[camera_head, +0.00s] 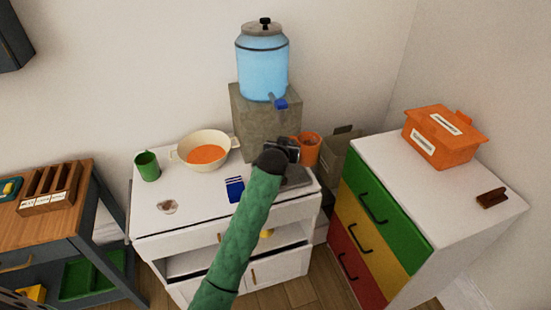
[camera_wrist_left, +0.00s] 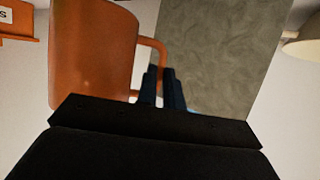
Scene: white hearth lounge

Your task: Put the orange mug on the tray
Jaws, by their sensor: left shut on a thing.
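The orange mug (camera_head: 310,150) is at the back right of the white cabinet top, just right of the stone block. My left gripper (camera_head: 291,148) is shut on its handle. In the left wrist view, the mug (camera_wrist_left: 95,50) fills the upper left, and the fingers (camera_wrist_left: 165,88) meet at its handle. I cannot tell whether the mug touches the surface. A flat grey piece (camera_head: 297,178), which may be the tray, lies at the right end of the cabinet top, partly hidden by my gripper. My right gripper is not in view.
A blue water dispenser (camera_head: 262,70) stands on the stone block (camera_head: 262,122) behind. A cream bowl (camera_head: 188,146), green mug (camera_head: 148,166) and blue card (camera_head: 235,189) are on the left and middle of the top. A drawer unit with an orange box (camera_head: 443,137) stands right.

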